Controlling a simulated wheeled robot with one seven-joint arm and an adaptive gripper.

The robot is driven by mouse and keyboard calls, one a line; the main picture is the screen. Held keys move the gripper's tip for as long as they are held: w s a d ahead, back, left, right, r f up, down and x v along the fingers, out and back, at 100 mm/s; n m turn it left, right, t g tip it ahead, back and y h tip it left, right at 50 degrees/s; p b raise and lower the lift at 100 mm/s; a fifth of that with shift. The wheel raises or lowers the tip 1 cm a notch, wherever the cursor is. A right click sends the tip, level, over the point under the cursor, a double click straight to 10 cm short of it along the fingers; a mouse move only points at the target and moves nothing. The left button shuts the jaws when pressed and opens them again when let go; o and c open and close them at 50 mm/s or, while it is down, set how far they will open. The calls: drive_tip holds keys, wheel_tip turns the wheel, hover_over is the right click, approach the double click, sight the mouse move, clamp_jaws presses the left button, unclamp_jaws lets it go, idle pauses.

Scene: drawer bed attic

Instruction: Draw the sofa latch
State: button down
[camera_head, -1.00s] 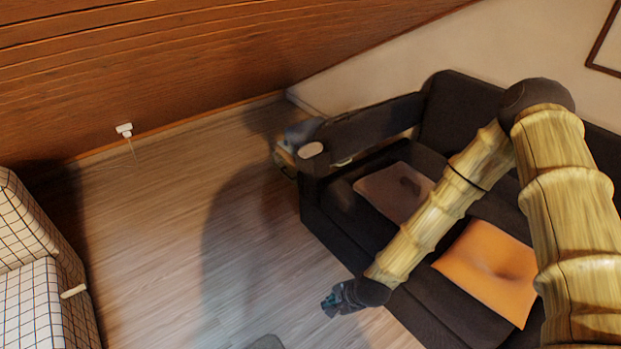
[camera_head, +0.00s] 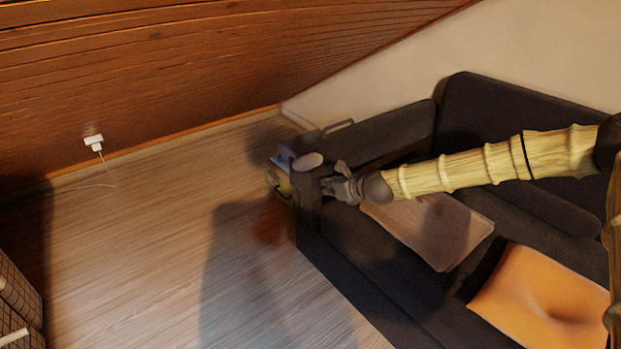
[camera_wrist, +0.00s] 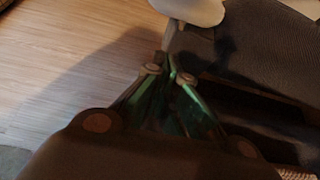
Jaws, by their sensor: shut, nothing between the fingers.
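The dark sofa (camera_head: 350,255) stands at the right. A pale oval piece (camera_head: 308,161) sits at the front end of its left arm; I cannot tell for sure whether it is the latch. My gripper (camera_head: 328,184) is shut and empty, just right of and below this piece in the head view, over the inner side of the sofa arm. In the wrist view, a pale rounded piece (camera_wrist: 190,10) is cut off by the top edge, just beyond my shut fingers (camera_wrist: 170,60). I cannot tell whether they touch.
A brown cushion (camera_head: 430,228) and an orange cushion (camera_head: 545,300) lie on the seat. Blue and yellowish items (camera_head: 281,182) are partly hidden beyond the sofa arm. A checked seat (camera_head: 18,300) shows at lower left.

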sight(305, 164)
drive_tip(key=shift+a, duration=0.15)
drive_tip(key=b+x, duration=0.3)
drive_tip(key=x, duration=0.7)
drive_tip(key=shift+w+a+r+b, duration=0.1)
drive_tip(key=shift+r+b, duration=0.05)
drive_tip(key=shift+r, duration=0.8)
drive_tip(key=shift+w+a+r+b, duration=0.1)
drive_tip(key=shift+a+r+b, duration=0.05)
drive_tip(key=shift+r, duration=0.8)
drive_tip(key=shift+r, duration=0.1)
drive_tip(key=shift+r+p, duration=1.65)
drive_tip(key=shift+r, duration=0.6)
